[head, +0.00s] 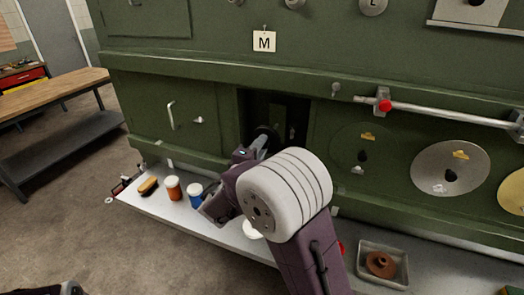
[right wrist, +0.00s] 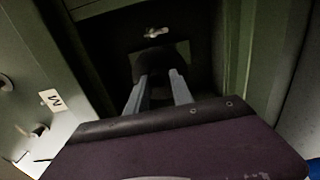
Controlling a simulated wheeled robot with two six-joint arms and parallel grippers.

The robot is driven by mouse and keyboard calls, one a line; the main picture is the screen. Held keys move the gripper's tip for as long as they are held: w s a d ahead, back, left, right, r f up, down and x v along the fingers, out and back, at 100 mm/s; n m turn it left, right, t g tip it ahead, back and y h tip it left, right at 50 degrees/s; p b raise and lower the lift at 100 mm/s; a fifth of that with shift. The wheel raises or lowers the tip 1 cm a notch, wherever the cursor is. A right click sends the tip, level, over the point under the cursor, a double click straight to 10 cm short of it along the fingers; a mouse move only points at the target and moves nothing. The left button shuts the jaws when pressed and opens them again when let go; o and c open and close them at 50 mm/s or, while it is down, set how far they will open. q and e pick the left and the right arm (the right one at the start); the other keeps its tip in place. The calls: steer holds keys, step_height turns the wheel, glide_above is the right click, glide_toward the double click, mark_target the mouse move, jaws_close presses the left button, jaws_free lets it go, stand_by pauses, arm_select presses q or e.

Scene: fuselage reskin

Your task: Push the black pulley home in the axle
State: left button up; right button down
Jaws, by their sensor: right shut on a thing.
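The black pulley (head: 266,132) is at the mouth of a dark recess in the green cabinet, mostly hidden behind my right arm in the head view. My right gripper (head: 259,143) reaches into the recess and is shut on the pulley. In the right wrist view the two grey fingers of the right gripper (right wrist: 157,88) hold the dark rounded pulley (right wrist: 155,60) in front of a dark back wall. I cannot make out the axle or tell how the pulley sits on it. My left gripper is not in view; only a bit of my left arm shows at the bottom left.
Green walls (right wrist: 228,50) flank the recess closely. A grey shelf (head: 215,229) below carries a brush (head: 148,186), an orange jar (head: 172,189), a blue jar (head: 195,195) and a tray (head: 368,280) with a brown part.

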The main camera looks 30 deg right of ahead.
steer(key=shift+b+x, duration=0.75)
steer(key=shift+x, duration=1.75)
steer(key=shift+s, duration=0.1)
steer(key=c, duration=1.6)
jaws_free()
steer(key=shift+c, duration=0.2)
jaws_close()
steer(key=shift+b, duration=0.6)
